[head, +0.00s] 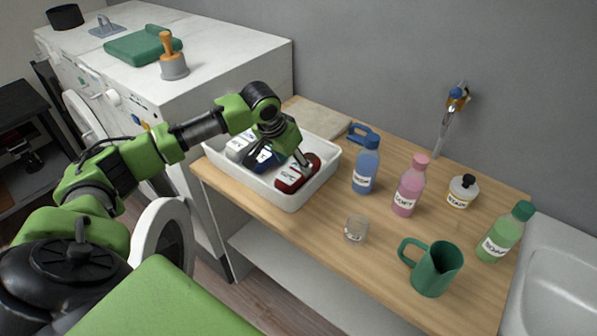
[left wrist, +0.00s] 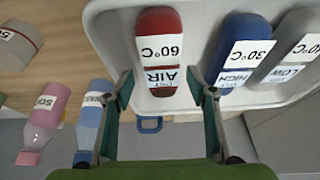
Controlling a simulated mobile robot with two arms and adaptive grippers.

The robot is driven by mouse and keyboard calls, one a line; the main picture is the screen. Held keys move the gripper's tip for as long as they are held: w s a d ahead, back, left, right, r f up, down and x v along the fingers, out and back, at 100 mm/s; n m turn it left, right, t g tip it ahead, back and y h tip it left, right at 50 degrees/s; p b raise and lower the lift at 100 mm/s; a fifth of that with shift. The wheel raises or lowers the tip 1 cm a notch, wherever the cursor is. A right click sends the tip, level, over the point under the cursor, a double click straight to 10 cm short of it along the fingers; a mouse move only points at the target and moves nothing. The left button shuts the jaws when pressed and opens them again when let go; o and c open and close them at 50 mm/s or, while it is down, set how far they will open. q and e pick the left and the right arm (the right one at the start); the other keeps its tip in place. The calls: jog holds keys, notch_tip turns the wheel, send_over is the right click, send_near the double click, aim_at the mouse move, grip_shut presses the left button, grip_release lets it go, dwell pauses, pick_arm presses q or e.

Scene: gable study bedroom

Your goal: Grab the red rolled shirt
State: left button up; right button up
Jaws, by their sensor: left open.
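The red rolled shirt (head: 288,184) lies at the right end of a white tray (head: 262,194). In the left wrist view the red roll (left wrist: 158,22) carries a white label reading 60°C and AIR. My left gripper (head: 303,161) is open and reaches down over the red roll. In the left wrist view its fingers (left wrist: 160,84) are spread on either side of the roll's near end, with nothing gripped. Whether they touch the roll I cannot tell. My right gripper is not in view.
A navy roll (left wrist: 232,32) and a grey roll (left wrist: 300,22) lie beside the red one in the tray. On the wooden counter (head: 310,232) stand a blue bottle (head: 367,165), a pink bottle (head: 410,188), a small jar (head: 356,229) and a green jug (head: 436,271). White machines stand left.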

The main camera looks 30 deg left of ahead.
aim_at(296, 169)
pick_arm(q)
jog(key=shift+w+f, duration=0.3)
jog(key=shift+f, duration=0.25)
jog(key=shift+w+f, duration=0.15)
jog(key=shift+f, duration=0.1)
jog(key=shift+w+f+p, duration=0.25)
jog(key=shift+f+p, duration=0.4)
jog(key=shift+f, duration=0.05)
jog(key=shift+p+x, duration=0.35)
jog(key=shift+x, duration=0.85)
jog(key=shift+w+f, duration=0.2)
jog(key=shift+f, duration=0.35)
jog(key=c, duration=0.9)
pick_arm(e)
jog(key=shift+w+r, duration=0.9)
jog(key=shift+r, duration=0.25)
